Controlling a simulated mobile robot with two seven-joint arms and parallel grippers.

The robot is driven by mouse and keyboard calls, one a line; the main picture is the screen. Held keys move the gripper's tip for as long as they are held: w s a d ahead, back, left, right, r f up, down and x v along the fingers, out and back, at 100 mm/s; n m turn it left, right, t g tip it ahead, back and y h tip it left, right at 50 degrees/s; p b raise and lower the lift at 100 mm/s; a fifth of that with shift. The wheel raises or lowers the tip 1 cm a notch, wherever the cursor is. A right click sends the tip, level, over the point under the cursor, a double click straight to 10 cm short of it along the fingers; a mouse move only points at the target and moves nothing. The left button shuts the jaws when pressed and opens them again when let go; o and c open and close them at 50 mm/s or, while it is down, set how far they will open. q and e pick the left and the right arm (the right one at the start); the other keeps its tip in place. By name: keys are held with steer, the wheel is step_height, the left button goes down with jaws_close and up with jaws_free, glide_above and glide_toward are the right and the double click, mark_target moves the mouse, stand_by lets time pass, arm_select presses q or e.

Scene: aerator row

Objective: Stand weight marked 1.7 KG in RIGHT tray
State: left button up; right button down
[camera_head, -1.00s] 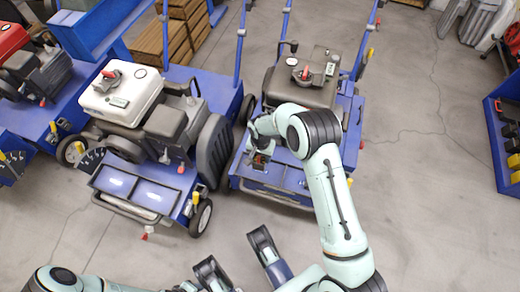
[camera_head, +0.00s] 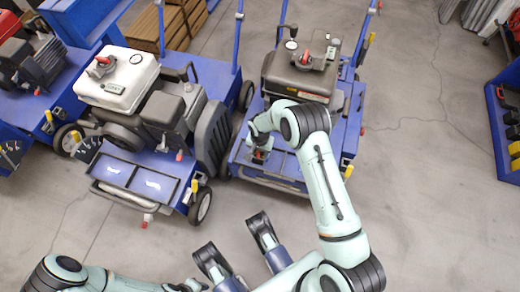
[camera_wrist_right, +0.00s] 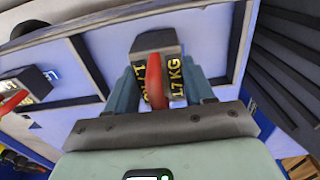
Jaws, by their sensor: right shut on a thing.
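The weight marked 1.7 KG (camera_wrist_right: 157,42) is a dark block with yellow lettering and a red handle. My right gripper (camera_wrist_right: 157,90) is shut on its handle in the right wrist view. In the head view this gripper (camera_head: 260,146) is at the front of the right-hand blue machine. Behind the weight are two framed grey-blue tray panels, one on the right (camera_wrist_right: 215,38) and one on the left (camera_wrist_right: 62,82), with a divider between. I cannot tell whether the weight touches a tray. My left gripper (camera_head: 238,243) is open and empty at the bottom of the head view.
A second dark weight with a red handle (camera_wrist_right: 28,84) is at the left in the wrist view. The left machine (camera_head: 130,85) has a ribbed black part (camera_head: 211,138) close to my right gripper. Grey floor at right is clear up to a blue rack (camera_head: 505,130).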

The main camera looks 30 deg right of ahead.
steer(key=shift+w, duration=0.1)
steer(key=shift+c, duration=2.1)
jaws_free()
steer(key=shift+f, duration=0.1)
steer(key=shift+r, duration=0.45)
arm_select(q)
steer(key=w+r+t+p, duration=0.2)
steer(key=w+r+p, duration=0.1)
steer(key=w, duration=0.3)
steer(key=shift+w+d+r+t, duration=0.3)
steer(key=shift+w+d+r, duration=0.05)
steer(key=shift+d+r, duration=0.05)
arm_select(e)
step_height(320, 180, up, 11)
steer(key=shift+r, duration=0.2)
